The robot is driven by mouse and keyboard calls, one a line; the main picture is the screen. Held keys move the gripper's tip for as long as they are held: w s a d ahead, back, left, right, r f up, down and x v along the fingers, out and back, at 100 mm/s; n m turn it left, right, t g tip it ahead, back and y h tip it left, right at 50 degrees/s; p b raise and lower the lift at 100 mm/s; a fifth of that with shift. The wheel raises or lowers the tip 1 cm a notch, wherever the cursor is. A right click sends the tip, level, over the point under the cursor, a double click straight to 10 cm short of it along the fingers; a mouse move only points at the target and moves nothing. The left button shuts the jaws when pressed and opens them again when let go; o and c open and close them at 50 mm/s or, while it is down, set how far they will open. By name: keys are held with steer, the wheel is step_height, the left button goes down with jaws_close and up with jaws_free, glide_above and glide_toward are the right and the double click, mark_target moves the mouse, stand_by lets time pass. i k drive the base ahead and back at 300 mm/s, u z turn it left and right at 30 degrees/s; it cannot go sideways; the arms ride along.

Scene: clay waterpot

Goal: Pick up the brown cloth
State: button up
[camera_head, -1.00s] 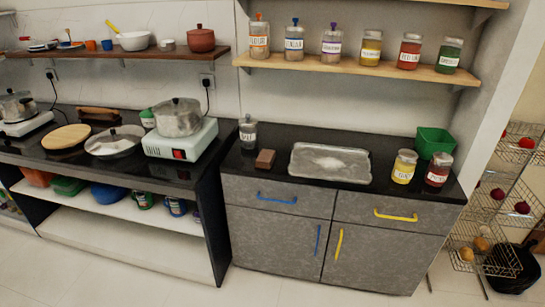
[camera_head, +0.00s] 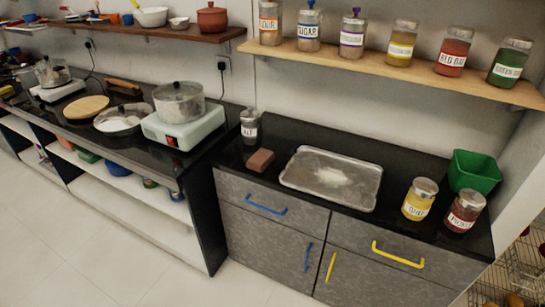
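A small brown block-shaped item (camera_head: 260,160) lies on the black counter, between the salt jar and the metal tray. It is the thing here that best fits the brown cloth, though I cannot tell its material. Nothing is touching it from above, and its top and front faces show. My gripper is not in view.
A metal tray (camera_head: 331,178) lies just right of the brown item, and a glass jar (camera_head: 249,126) stands behind it. A yellow jar (camera_head: 419,199), a red jar (camera_head: 465,210) and a green bin (camera_head: 474,171) stand at the right. A jar-lined shelf (camera_head: 390,70) overhangs the counter.

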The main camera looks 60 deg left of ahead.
mark_target(261, 159)
steer(key=u, duration=0.1)
steer(key=i, duration=0.95)
steer(key=u, duration=0.3)
steer(key=k, duration=0.15)
steer(key=u, duration=2.3)
steer(key=k, duration=0.25)
steer(key=u, duration=1.75)
